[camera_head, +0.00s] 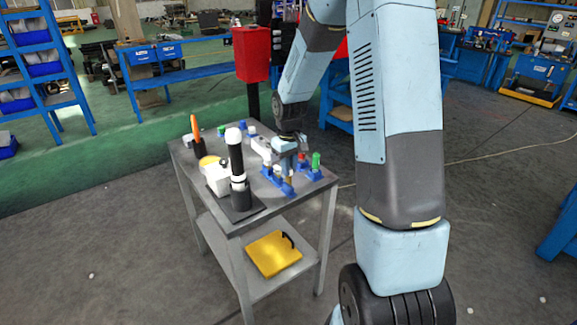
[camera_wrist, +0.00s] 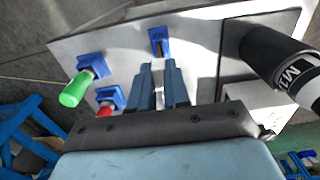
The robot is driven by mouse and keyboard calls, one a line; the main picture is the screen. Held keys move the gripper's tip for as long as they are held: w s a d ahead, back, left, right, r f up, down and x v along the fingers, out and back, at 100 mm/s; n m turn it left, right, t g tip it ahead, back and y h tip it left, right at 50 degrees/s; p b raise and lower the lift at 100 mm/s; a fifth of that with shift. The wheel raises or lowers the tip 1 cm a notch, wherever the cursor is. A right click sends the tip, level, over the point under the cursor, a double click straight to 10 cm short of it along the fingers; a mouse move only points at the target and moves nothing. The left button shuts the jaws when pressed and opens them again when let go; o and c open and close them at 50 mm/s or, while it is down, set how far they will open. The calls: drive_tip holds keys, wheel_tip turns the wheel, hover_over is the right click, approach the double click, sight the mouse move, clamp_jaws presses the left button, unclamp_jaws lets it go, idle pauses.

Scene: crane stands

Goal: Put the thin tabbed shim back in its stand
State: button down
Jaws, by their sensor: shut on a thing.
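My gripper (camera_wrist: 158,66) is shut, its two grey-blue fingers close together in the wrist view. The thin shim between them is mostly hidden by the fingers. Just beyond the fingertips is a blue stand (camera_wrist: 153,34) with a dark slot, roughly in line with them. I cannot tell whether the shim touches it or is in the slot. In the head view my gripper (camera_head: 286,152) points down over the table's front right part, close above a blue stand (camera_head: 287,188). A small brownish piece shows there, too small to make out.
A green cylinder (camera_wrist: 73,91) and a red piece (camera_wrist: 105,108) sit in blue stands at left in the wrist view. A black cylinder with white bands (camera_wrist: 280,58) stands at right. The grey table (camera_head: 218,222) also bears a white block and an orange-handled thing (camera_head: 195,128).

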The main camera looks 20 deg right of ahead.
drive_tip(key=shift+f, duration=1.65)
drive_tip(key=c, duration=1)
unclamp_jaws()
drive_tip(key=shift+r, duration=0.1)
drive_tip(key=shift+r, duration=2.45)
wheel_tip(320, 180, up, 13)
drive_tip(key=s+r+m+t, duration=0.2)
drive_tip(key=s+r+t, duration=0.1)
drive_tip(key=s+r, duration=0.9)
drive_tip(key=s+t, duration=0.1)
drive_tip(key=s, duration=0.4)
drive_tip(key=s+m, duration=0.1)
drive_tip(key=s, duration=0.4)
drive_tip(key=s+t, duration=0.1)
drive_tip(key=s, duration=0.5)
drive_tip(key=shift+a+f+m+t, duration=0.2)
drive_tip(key=shift+a+m+t, duration=0.1)
